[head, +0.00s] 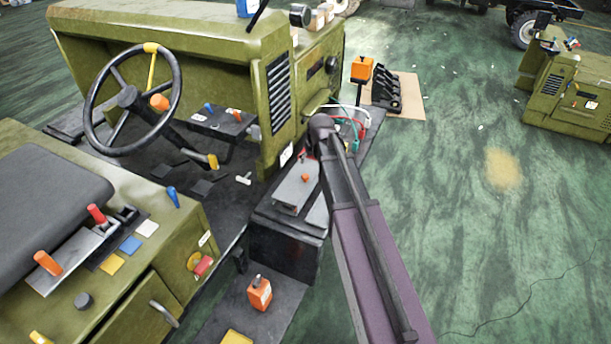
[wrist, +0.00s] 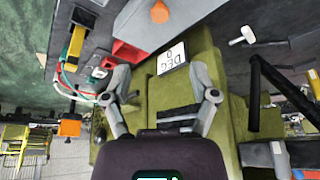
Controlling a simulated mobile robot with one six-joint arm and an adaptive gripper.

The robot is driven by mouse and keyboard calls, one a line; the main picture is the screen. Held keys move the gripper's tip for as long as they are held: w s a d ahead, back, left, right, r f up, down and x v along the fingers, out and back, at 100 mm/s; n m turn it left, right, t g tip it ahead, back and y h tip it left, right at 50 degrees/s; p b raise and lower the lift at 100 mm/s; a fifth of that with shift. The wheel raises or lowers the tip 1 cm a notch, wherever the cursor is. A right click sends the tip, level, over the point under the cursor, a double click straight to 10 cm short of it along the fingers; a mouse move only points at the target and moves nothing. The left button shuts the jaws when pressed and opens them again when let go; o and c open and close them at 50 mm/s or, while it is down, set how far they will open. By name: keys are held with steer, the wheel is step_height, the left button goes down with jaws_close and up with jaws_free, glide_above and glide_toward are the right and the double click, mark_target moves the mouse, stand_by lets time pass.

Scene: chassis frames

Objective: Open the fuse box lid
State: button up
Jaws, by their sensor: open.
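No part is clearly marked as a fuse box lid. A grey plate with an orange knob (head: 305,178) lies flat on a black box (head: 285,245) beside the green machine; its knob also shows at the top of the wrist view (wrist: 159,12). My gripper (wrist: 160,92) is open and empty, its fingers apart in front of a green panel (wrist: 205,50) with a white label (wrist: 171,58). In the head view my arm reaches to the panel's lower right, and I cannot make out the fingers there. I cannot tell whether they touch anything.
Coloured wires (head: 350,122) run close by my arm's end. An orange-topped post (head: 361,68) stands behind them. The steering wheel (head: 133,98) and seat (head: 50,185) are at left. An orange-topped switch (head: 259,293) stands in front.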

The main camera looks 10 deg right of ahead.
mark_target(306, 175)
steer(key=shift+b+x, duration=6.1)
steer(key=shift+x, duration=0.65)
jaws_close()
